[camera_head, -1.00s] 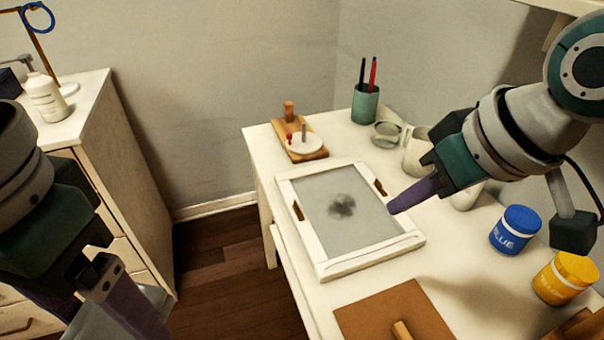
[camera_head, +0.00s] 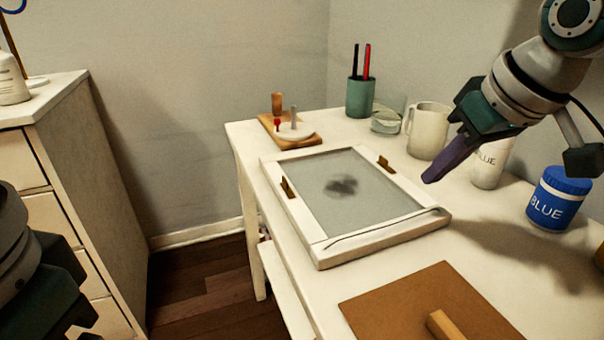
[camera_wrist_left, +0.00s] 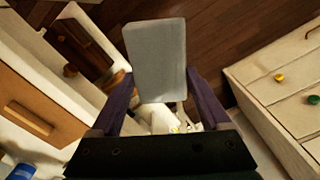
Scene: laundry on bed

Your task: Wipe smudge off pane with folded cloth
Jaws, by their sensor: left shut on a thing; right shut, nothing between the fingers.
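The grey pane (camera_head: 345,222) lies flat in a white frame (camera_head: 384,240) on the white table. A dark smudge (camera_head: 342,187) shows near the pane's middle. My left gripper (camera_wrist_left: 158,85) is shut on a light grey folded cloth (camera_wrist_left: 156,48) in the left wrist view. In the head view only part of my left arm shows at the lower left; its fingers and the cloth are out of sight there. My right gripper (camera_head: 430,177) is shut and empty, above the table to the right of the frame.
Behind the frame are a wooden board (camera_head: 290,143), a green pen cup (camera_head: 360,97), a glass jar (camera_head: 387,120) and a mug (camera_head: 429,131). Blue (camera_head: 558,200) and white (camera_head: 490,162) jars stand right. A brown board (camera_head: 425,305) lies in front. A drawer cabinet (camera_head: 62,135) stands left.

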